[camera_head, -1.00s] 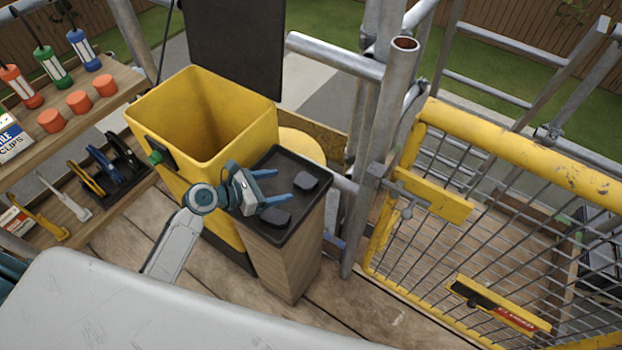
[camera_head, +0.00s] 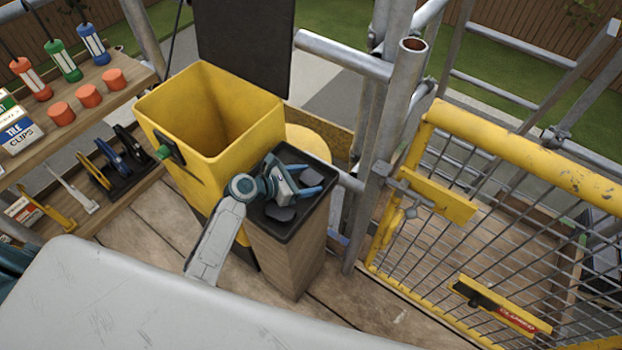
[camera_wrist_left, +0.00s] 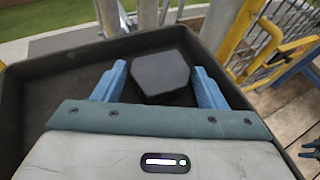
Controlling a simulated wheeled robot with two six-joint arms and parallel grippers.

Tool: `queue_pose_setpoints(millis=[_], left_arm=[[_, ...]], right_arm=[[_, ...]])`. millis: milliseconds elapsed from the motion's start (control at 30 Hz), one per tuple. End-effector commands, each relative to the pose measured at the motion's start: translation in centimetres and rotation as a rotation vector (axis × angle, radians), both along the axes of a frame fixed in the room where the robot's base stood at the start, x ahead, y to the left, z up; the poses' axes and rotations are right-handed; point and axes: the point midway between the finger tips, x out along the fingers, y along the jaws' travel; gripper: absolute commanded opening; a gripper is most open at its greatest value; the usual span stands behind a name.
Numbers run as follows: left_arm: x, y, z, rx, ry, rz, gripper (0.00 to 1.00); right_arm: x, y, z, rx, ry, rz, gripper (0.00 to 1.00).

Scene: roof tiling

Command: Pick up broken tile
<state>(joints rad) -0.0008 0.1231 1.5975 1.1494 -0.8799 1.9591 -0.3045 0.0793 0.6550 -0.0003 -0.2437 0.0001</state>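One piece (camera_wrist_left: 160,74) lies flat in the wrist view, ahead of and between my left gripper's fingertips, with gaps at both sides. My left gripper (camera_head: 319,183) is open and empty, over the tray in the head view; it also shows in the wrist view (camera_wrist_left: 158,80). The gripper partly hides the tray in the head view.
A tall open yellow bin (camera_head: 222,157) stands directly left of the tray. Scaffold poles (camera_head: 388,140) and a yellow mesh gate (camera_head: 470,215) stand at the right. Shelves (camera_head: 110,92) with tubes and tools are at the left. A pale grey surface (camera_head: 120,300) fills the near left.

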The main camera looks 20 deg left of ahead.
Motion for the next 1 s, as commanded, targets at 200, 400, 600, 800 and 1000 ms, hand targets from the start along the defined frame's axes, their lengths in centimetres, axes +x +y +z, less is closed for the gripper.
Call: queue_pose_setpoints(millis=[200, 400, 600, 800, 1000], left_arm=[[0.0, 0.0, 0.0, -0.001, -0.001, 0.0, 0.3], [0.0, 0.0, 0.1, 0.0, -0.001, 0.0, 0.3], [0.0, 0.0, 1.2, 0.001, -0.003, 0.0, 0.3], [-0.9, -0.3, 3.6, -0.002, 0.0, -0.001, 0.3], [-5.1, -2.1, 3.9, -0.002, 0.001, 0.0, 0.3]], right_arm=[[0.0, 0.0, 0.0, 0.0, 0.001, 0.0, 0.36], [-0.1, 0.0, 0.0, 0.0, 0.002, 0.0, 0.36], [-0.1, 0.0, 0.0, 0.0, 0.003, 0.0, 0.36], [-0.1, -0.1, -0.2, -0.001, 0.003, 0.0, 0.36], [-0.1, -0.2, -0.4, -0.002, 0.004, 0.0, 0.36]])
